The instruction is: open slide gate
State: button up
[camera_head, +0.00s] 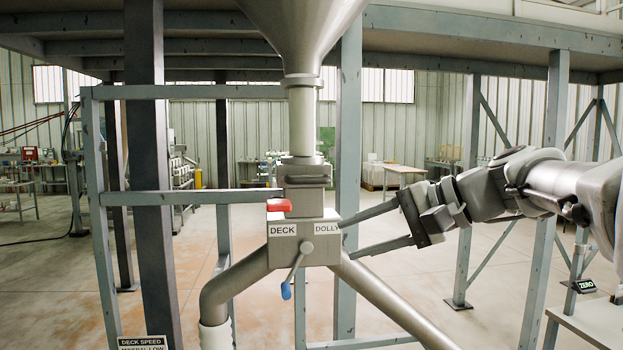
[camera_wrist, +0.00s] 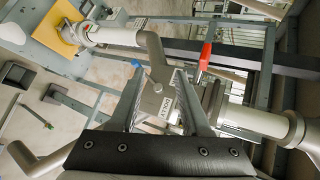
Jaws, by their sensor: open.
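The slide gate (camera_head: 304,173) is a grey housing on the vertical pipe under the hopper cone. A red handle (camera_head: 279,205) sits just below it at the left; it also shows in the wrist view (camera_wrist: 204,60), beyond the right finger. Below is a diverter box (camera_head: 303,243) labelled DECK and DOLLY, with a lever ending in a blue grip (camera_head: 286,291). My gripper (camera_head: 347,239) is open and empty, its fingers pointing left at the box's right side. In the wrist view, my fingertips (camera_wrist: 158,80) spread in front of the box; contact cannot be told.
Two pipes branch down from the box, left (camera_head: 232,285) and right (camera_head: 390,300). Grey steel posts (camera_head: 348,120) and a crossbar (camera_head: 190,197) stand close around the pipe. A small table (camera_head: 598,318) is at lower right. Open floor lies behind.

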aim_at(312, 181)
jog(key=w+d+r+m+t+y, duration=0.1)
jog(key=w+d+r+t+y, duration=0.15)
jog(key=w+d+r, duration=0.5)
jog(key=shift+t, duration=0.35)
jog(key=p+x, duration=0.1)
jog(key=x, duration=0.4)
jog(key=s+a+p+x, duration=0.1)
jog(key=x, duration=0.5)
jog(key=s+r+p+x, duration=0.1)
jog(key=x, duration=0.5)
jog(key=shift+s+a, duration=0.15)
jog(key=shift+a, duration=0.3)
grip_shut()
